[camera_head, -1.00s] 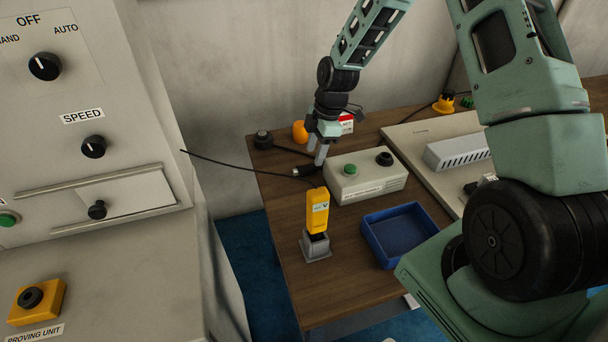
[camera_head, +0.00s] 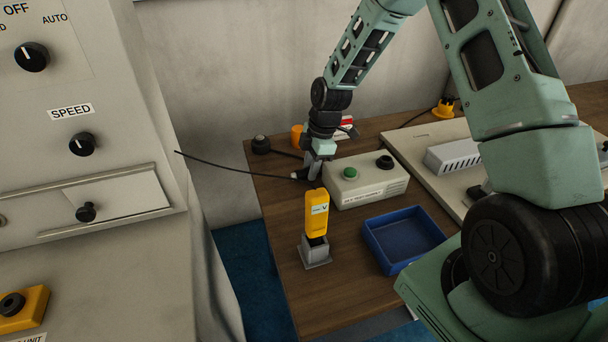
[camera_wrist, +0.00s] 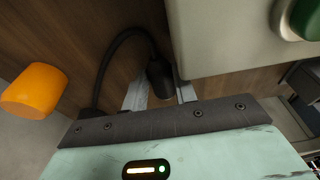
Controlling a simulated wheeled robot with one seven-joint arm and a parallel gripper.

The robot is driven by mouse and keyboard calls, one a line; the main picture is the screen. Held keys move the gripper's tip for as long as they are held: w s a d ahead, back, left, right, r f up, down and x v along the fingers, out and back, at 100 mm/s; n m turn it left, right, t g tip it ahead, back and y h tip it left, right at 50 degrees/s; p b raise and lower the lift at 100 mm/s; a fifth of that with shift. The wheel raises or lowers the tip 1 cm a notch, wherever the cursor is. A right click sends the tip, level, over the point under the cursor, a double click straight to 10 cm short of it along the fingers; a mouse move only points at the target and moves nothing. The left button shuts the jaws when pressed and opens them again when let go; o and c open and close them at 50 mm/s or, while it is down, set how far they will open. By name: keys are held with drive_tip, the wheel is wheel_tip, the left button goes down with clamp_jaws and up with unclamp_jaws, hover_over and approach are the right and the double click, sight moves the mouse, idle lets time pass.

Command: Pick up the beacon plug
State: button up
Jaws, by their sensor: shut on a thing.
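A black plug (camera_head: 299,174) with a black cable lies at the tabletop, left of the grey control box. In the wrist view the black plug (camera_wrist: 160,76) sits between my two pale fingers, with its cable arching up and to the left. My gripper (camera_head: 314,172) reaches down at the table beside the control box; it also shows in the wrist view (camera_wrist: 161,94), shut on the plug. The plug's lower end is hidden between the fingers. I cannot read any label on it.
The grey control box (camera_head: 372,190) with a green button stands close to the right. An orange cylinder (camera_head: 297,134) and a black knob-like piece (camera_head: 261,144) are behind. In front are a yellow tester (camera_head: 317,212) in a grey holder and a blue tray (camera_head: 374,245).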

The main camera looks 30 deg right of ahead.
drive_tip(key=shift+a+p+v, duration=0.2)
drive_tip(key=shift+p+v, duration=0.6)
drive_tip(key=shift+v, duration=0.15)
drive_tip(key=shift+a+p+v, duration=0.25)
drive_tip(key=shift+p+v, duration=0.6)
drive_tip(key=shift+v, duration=0.15)
drive_tip(key=shift+a+p+v, duration=0.2)
drive_tip(key=shift+p+v, duration=0.6)
drive_tip(key=shift+v, duration=0.15)
drive_tip(key=shift+w+r, duration=0.1)
drive_tip(key=shift+r, duration=0.1)
